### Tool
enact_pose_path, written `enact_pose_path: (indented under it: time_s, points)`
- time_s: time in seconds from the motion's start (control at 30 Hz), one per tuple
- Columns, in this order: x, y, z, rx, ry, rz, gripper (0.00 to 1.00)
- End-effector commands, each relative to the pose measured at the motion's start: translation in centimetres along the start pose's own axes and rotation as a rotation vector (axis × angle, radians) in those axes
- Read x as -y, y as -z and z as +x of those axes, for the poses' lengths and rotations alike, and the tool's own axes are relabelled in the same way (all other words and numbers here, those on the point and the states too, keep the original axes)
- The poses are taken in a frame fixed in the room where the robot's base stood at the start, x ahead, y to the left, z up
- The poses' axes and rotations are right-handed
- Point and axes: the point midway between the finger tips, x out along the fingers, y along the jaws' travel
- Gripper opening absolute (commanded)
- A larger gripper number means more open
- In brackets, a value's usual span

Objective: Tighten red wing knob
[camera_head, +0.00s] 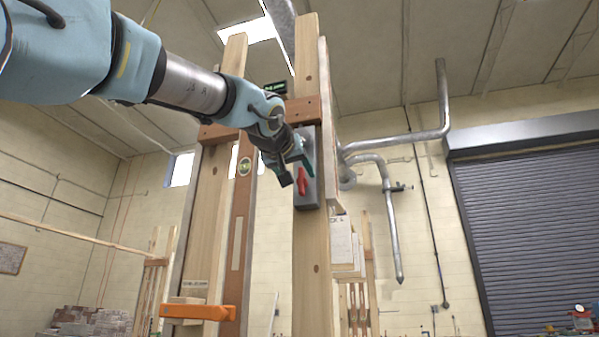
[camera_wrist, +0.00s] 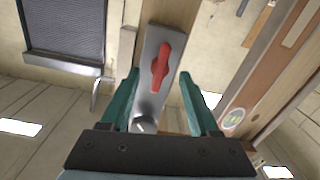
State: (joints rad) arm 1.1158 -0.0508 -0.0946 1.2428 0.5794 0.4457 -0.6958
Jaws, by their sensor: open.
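The red wing knob (camera_head: 301,181) sits on a grey metal plate (camera_head: 311,150) fixed to an upright wooden post (camera_head: 311,255). In the wrist view the red wing knob (camera_wrist: 161,66) lies beyond the fingertips, between their lines, with its wings nearly along the plate's length. A round silver knob (camera_wrist: 143,125) shows on the same plate (camera_wrist: 150,95), close to my gripper's base. In the head view my gripper (camera_head: 295,170) is beside the plate, near the red knob. Whether the fingers touch anything cannot be told.
A second wooden post with a spirit level (camera_head: 240,220) stands to the left, joined by a crosspiece (camera_head: 215,133). An orange bar (camera_head: 197,312) crosses low at left. Pipes (camera_head: 385,165) and a roller shutter (camera_head: 525,220) are at right behind.

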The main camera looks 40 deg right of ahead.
Motion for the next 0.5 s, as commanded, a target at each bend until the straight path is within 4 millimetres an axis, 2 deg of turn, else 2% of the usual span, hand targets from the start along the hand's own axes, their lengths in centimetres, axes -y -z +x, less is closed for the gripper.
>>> enact_pose_path:
  time_s: [0.1,0.2,0.5]
  points:
    - [-0.1,0.2,1.6,0.000,-0.001,0.000,0.62]
    - [-0.1,0.1,2.4,0.000,-0.001,0.000,0.62]
    - [0.0,0.0,2.8,-0.001,-0.001,0.000,0.62]
